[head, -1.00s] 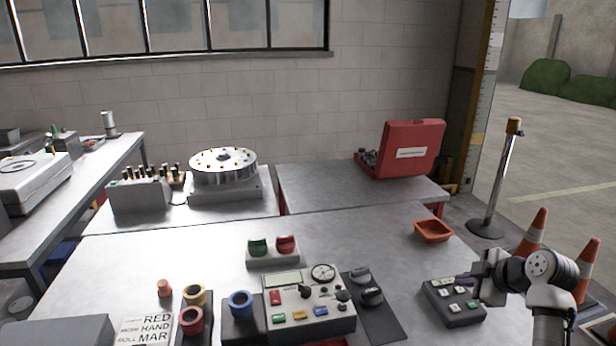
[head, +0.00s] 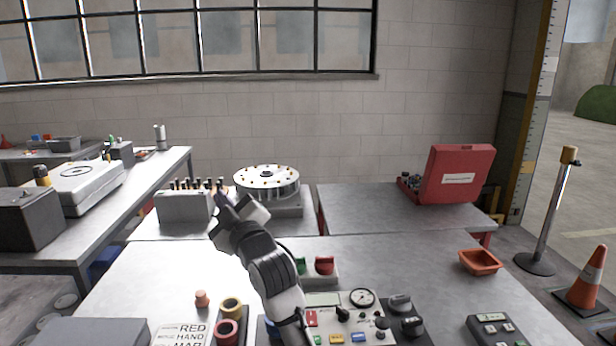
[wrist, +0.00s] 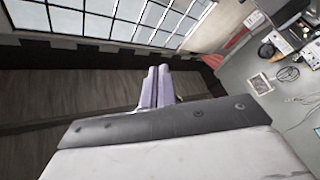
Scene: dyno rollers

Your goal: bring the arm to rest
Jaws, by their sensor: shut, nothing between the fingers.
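My gripper (head: 222,207) is raised over the front table (head: 400,262) in the head view, pointing up and left. In the picture it overlaps the edge of the grey block with upright pegs (head: 184,208). In the wrist view its two pale fingers (wrist: 158,87) stand close together, with nothing held between them.
A silver round drum (head: 266,185) stands behind my gripper. An open red case (head: 458,175) and an orange tray (head: 480,261) are to the right. Rings (head: 231,307) and a printed card (head: 182,335) lie at the front. A cone (head: 587,277) and post stand on the floor at right.

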